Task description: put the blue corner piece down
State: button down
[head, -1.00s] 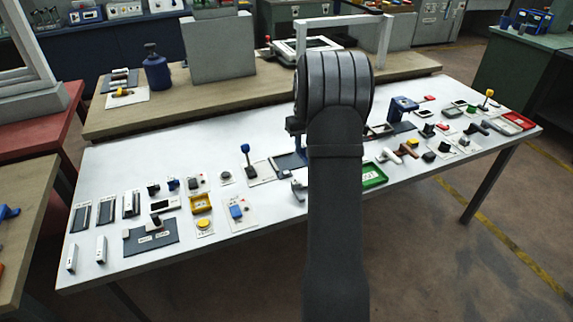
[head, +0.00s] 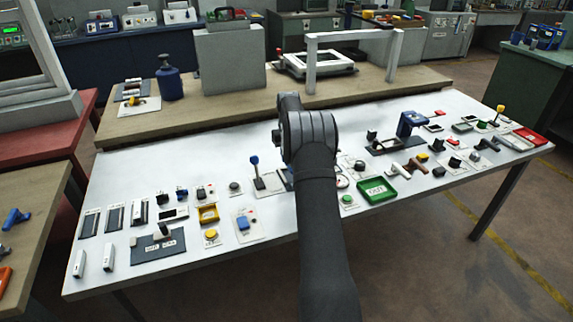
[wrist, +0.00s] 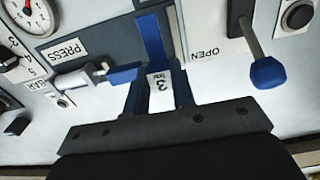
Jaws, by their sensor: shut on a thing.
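My gripper (wrist: 160,72) reaches over the white table and is shut on the blue corner piece (wrist: 151,38). In the wrist view a blue strip runs away from between the fingertips, over or beside a dark plate. A short blue part (wrist: 123,74) shows just left of the fingers; I cannot tell whether it belongs to the piece or to the white lever beside it. A white tag marked 3 (wrist: 160,86) shows between the fingers. In the head view my own arm hides the fingers and most of the piece. I cannot tell whether it touches the surface below.
A blue-knobbed lever (wrist: 268,70) stands right of my gripper, by an OPEN label. A PRESS label (wrist: 65,50) and a gauge (wrist: 30,14) are on the left. A green tray (head: 376,190) and a blue bracket (head: 411,122) are to the right in the head view.

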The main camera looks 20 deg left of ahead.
jog(key=shift+a+f, duration=0.4)
jog(key=shift+f, duration=1.85)
jog(key=shift+f, duration=0.2)
jog(key=c, duration=1.2)
grip_release()
jog(key=shift+r, duration=0.1)
notch_tip(320, 180, up, 12)
jog(key=shift+r, duration=0.1)
